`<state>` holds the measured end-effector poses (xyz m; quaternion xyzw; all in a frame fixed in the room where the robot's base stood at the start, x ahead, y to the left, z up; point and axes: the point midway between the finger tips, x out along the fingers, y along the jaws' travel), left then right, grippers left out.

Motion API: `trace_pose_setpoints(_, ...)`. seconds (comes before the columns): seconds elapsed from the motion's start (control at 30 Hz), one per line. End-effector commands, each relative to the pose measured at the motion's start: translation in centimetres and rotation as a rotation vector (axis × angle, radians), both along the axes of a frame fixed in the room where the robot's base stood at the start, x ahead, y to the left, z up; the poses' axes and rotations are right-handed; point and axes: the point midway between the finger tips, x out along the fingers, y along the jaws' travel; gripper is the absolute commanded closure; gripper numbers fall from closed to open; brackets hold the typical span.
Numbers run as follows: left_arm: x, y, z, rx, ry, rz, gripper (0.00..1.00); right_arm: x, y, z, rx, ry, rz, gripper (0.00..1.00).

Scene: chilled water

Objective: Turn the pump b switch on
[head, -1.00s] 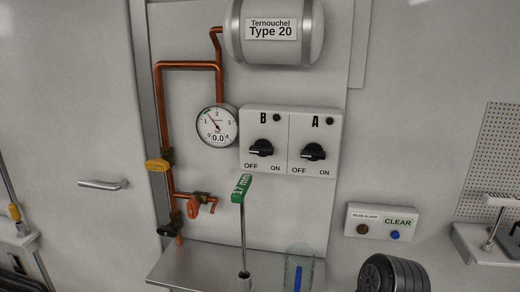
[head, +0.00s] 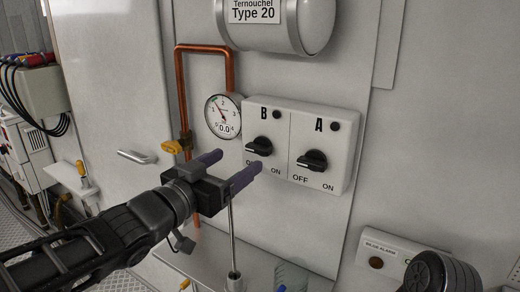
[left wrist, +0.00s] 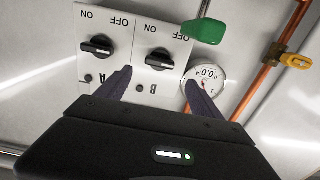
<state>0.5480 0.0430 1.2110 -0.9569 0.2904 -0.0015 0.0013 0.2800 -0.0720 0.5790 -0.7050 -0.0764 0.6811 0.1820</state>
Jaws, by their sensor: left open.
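The pump B switch is a black rotary knob (head: 259,146) under the letter B on a white wall box (head: 345,150), with OFF at its lower left and ON at its lower right. Its handle lies nearly level, much like the A knob (head: 313,160). My left gripper (head: 228,166) is open and empty, its purple fingers just below and left of the B knob, partly covering the OFF label. In the left wrist view the box is upside down; the B knob (left wrist: 155,61) shows beyond the fingers, apart from them. My right gripper is not in view.
A pressure gauge (head: 223,116) and copper pipe (head: 231,72) with a yellow valve handle (head: 177,147) are left of the box. A grey shelf (head: 308,281) lies below; a tank (head: 310,25) hangs above.

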Motion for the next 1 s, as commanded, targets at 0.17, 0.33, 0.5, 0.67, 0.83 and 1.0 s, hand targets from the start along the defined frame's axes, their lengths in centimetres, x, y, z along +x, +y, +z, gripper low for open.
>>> trace_pose_setpoints(0.17,0.0,0.0,0.0,-0.003,0.003,0.0,0.24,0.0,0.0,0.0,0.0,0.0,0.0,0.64)
trace_pose_setpoints(0.33,0.1,-0.1,-0.1,-0.003,0.003,0.0,0.24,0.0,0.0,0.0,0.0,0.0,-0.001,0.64)
trace_pose_setpoints(0.5,1.3,-0.9,-0.2,-0.002,0.004,0.0,0.24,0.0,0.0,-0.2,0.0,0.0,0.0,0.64)
trace_pose_setpoints(0.67,3.3,-2.2,-0.2,-0.002,0.005,-0.002,0.24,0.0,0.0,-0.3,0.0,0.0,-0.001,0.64)
trace_pose_setpoints(0.83,5.4,-3.6,-0.1,-0.002,0.005,-0.001,0.24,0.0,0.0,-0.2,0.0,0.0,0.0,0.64)
trace_pose_setpoints(1.0,6.4,-4.3,-0.1,-0.003,0.004,0.0,0.24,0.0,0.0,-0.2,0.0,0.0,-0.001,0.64)
